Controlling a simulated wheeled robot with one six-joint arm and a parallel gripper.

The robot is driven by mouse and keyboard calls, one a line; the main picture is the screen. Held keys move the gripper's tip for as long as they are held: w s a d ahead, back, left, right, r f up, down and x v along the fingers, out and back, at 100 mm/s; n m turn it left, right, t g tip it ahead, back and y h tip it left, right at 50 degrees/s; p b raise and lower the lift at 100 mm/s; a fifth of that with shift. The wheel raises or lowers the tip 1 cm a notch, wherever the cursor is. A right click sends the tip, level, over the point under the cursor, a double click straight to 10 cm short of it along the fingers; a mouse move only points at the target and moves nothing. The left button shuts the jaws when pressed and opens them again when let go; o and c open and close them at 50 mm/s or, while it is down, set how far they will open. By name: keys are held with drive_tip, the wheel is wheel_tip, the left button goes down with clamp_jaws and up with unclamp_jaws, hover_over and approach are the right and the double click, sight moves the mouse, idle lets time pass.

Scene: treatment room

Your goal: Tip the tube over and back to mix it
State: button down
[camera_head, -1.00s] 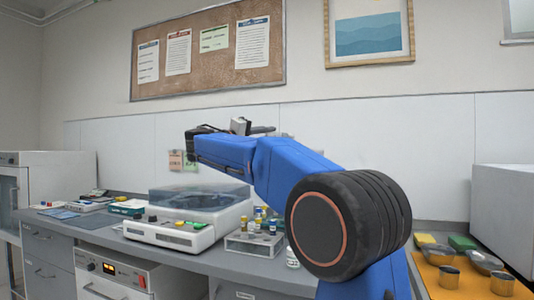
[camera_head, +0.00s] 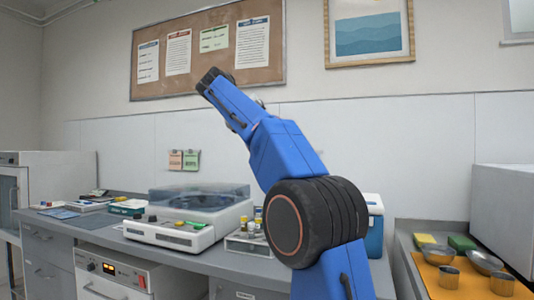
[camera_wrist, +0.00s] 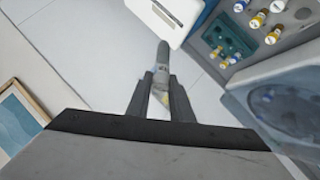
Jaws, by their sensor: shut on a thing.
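In the wrist view, my gripper (camera_wrist: 160,95) is shut on the tube (camera_wrist: 162,62). The tube is slim and grey with a pale, marked band, and a yellow part shows low between the fingers. It points away from the gripper, toward the top of the picture, clear of other things. In the head view my blue arm slants up to the left in front of the wall and pinboard. The tube and the fingers cannot be made out there, as the arm hides them.
A rack (camera_head: 246,243) of yellow-capped vials stands beside a lidded machine (camera_head: 170,235) on the grey bench. A white-and-blue box (camera_head: 375,228) is right of my arm. An orange mat (camera_head: 436,272) with metal bowls and pots lies further right. The air above the bench is free.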

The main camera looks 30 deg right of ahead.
drive_tip(key=m+y, duration=0.1)
drive_tip(key=y, duration=0.3)
drive_tip(key=shift+d+t+y, duration=0.15)
drive_tip(key=shift+t+y, duration=0.25)
drive_tip(key=shift+m+t+y, duration=0.3)
drive_tip(key=shift+m+y, duration=0.3)
drive_tip(key=shift+y, duration=0.7)
